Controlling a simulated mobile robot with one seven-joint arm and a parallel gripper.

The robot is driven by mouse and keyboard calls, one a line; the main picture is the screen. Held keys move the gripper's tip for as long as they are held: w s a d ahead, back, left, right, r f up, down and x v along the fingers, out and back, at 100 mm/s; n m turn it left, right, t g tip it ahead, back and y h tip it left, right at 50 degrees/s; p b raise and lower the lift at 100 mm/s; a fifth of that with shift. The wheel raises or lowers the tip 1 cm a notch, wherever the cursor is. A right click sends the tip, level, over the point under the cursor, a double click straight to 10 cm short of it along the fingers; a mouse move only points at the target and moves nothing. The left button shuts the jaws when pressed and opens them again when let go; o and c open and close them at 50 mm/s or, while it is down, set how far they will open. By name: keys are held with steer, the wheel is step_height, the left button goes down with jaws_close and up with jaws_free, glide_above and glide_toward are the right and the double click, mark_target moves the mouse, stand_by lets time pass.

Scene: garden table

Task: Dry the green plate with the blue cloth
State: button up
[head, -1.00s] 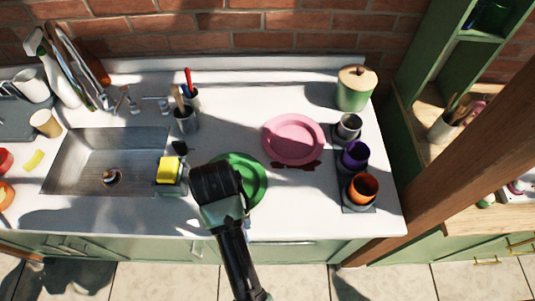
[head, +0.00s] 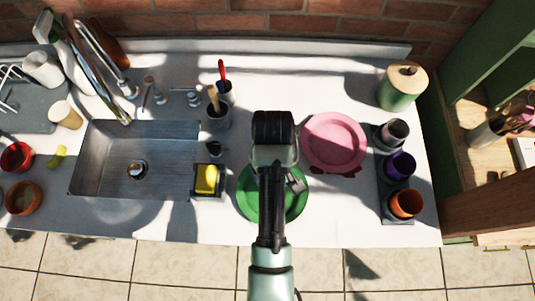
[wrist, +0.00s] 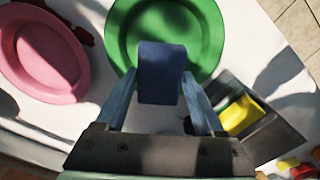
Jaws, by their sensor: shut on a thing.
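The green plate (head: 247,205) lies flat on the white counter right of the sink, partly hidden by my arm in the head view. It also shows in the wrist view (wrist: 207,22). My gripper (wrist: 161,85) is shut on the blue cloth (wrist: 162,72), a small dark-blue block-like piece between its fingers. In the wrist view the cloth overlaps the plate's near rim. I cannot tell whether it touches the plate. In the head view my wrist covers the cloth and most of the fingers.
A pink plate (head: 334,138) lies close right of the green one, with dark red spots by its rim. A yellow sponge (head: 206,179) sits in a dark holder at left, beside the sink (head: 95,170). Cups (head: 400,165) and a lidded green jar (head: 401,88) stand at right.

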steer(key=n, duration=0.1)
steer(key=r+n+p, duration=0.1)
steer(key=shift+s+r+n, duration=0.25)
steer(key=shift+n, duration=0.05)
steer(key=n+p, duration=0.2)
steer(key=s+d+n+p, duration=0.1)
steer(key=n, duration=0.1)
steer(key=shift+r, duration=0.35)
steer(key=shift+s+n+p, duration=0.15)
steer(key=shift+n+p, duration=0.6)
steer(key=shift+n, duration=0.15)
steer(key=n+p, duration=0.1)
steer(key=n, duration=0.2)
steer(key=shift+s+a+p, duration=0.1)
steer(key=shift+p, duration=0.25)
steer(key=shift+s+f+n+b, duration=0.1)
steer(key=shift+f+n+b, duration=0.2)
steer(key=shift+f+n, duration=0.1)
step_height(320, 180, down, 2)
steer(key=b, duration=0.2)
steer(key=shift+f+b, duration=0.25)
steer(key=shift+b, duration=0.05)
steer(key=shift+r, duration=0.1)
